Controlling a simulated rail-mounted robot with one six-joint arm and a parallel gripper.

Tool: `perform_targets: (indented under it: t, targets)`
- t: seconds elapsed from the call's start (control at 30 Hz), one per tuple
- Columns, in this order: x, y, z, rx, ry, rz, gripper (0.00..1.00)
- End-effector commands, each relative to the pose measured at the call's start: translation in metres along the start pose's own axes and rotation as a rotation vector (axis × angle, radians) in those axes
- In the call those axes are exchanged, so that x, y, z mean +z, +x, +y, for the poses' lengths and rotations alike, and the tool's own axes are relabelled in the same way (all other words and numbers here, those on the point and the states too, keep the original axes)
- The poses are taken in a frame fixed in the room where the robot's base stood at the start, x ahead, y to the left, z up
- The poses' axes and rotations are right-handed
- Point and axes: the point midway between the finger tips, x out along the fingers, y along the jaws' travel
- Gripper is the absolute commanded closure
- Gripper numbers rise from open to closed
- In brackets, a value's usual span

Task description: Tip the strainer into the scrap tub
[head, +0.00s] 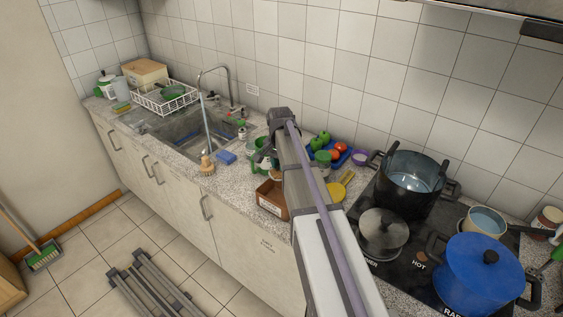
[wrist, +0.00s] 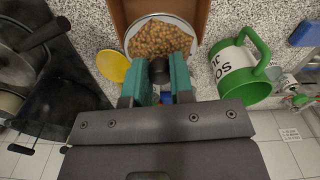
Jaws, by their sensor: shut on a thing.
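My gripper (wrist: 161,68) is shut on the dark handle of the strainer. The strainer (wrist: 131,36) is a round, pale-rimmed bowl full of small tan, chickpea-like pieces, just beyond my teal fingers in the wrist view. It looks level, over or inside a brown open box (wrist: 118,12); which one I cannot tell. A green and white tub (wrist: 236,72) with a big green handle and partly visible dark lettering, likely the scrap tub, stands right of the strainer, apart from it. In the head view my arm hides the strainer and part of the green and white tub (head: 262,143).
The stove holds a black pot (head: 408,187), a lidded grey pan (head: 382,234) and a blue pot (head: 484,272). The sink (head: 195,140) is left.

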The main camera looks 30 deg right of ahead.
Motion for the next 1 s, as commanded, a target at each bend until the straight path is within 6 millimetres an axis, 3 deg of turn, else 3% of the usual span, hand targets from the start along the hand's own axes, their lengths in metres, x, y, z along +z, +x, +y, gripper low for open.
perform_targets:
  t: [0.17, 0.33, 1.0]
  targets:
    - [0.007, 0.006, 0.015, -0.148, 0.002, 0.047, 1.0]
    - [0.015, 0.02, 0.035, -0.501, 0.004, 0.161, 1.0]
    - [0.017, 0.054, 0.054, -1.201, -0.001, 0.385, 1.0]
